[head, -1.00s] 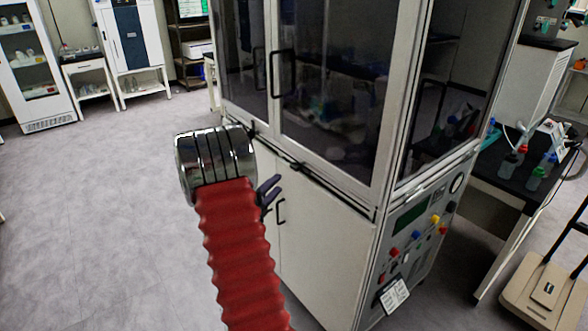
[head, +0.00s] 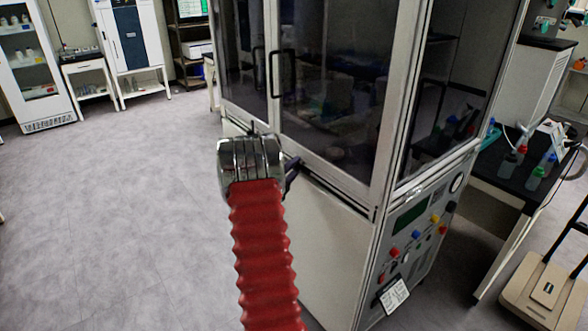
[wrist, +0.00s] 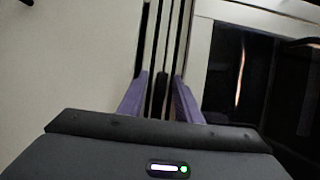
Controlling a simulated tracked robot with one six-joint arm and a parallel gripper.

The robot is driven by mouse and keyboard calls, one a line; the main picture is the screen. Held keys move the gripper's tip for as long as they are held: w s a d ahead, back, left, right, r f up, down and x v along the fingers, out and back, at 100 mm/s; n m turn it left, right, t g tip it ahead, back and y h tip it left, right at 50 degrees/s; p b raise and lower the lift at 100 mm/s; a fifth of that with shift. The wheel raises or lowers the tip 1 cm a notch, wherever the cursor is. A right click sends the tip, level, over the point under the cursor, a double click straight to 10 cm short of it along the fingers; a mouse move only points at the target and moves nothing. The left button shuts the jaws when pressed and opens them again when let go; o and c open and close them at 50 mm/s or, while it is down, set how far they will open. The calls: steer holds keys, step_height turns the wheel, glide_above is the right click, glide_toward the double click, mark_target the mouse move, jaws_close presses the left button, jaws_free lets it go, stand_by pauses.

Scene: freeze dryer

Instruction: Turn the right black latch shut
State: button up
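The freeze dryer (head: 330,235) is a tall light cabinet with dark glass doors (head: 340,90) above a pale lower panel. A dark ledge with rails runs under the doors. In the head view my gripper (head: 293,172) is at this ledge below the right door, mostly behind my wrist, and the right black latch cannot be made out clearly there. In the wrist view a dark piece, seemingly the right black latch (wrist: 162,82), lies between the two purple fingers of my gripper (wrist: 159,98). The fingers stand apart on either side of it, and contact cannot be told.
A black door handle (head: 283,73) stands out above my gripper. A control panel (head: 415,235) with coloured knobs is on the right side face. A bench with bottles (head: 515,175) stands at the right. The floor (head: 120,210) at left is clear.

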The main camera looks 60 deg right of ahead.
steer(key=shift+d, duration=0.25)
steer(key=shift+c, duration=0.5)
jaws_close()
steer(key=shift+a, duration=0.1)
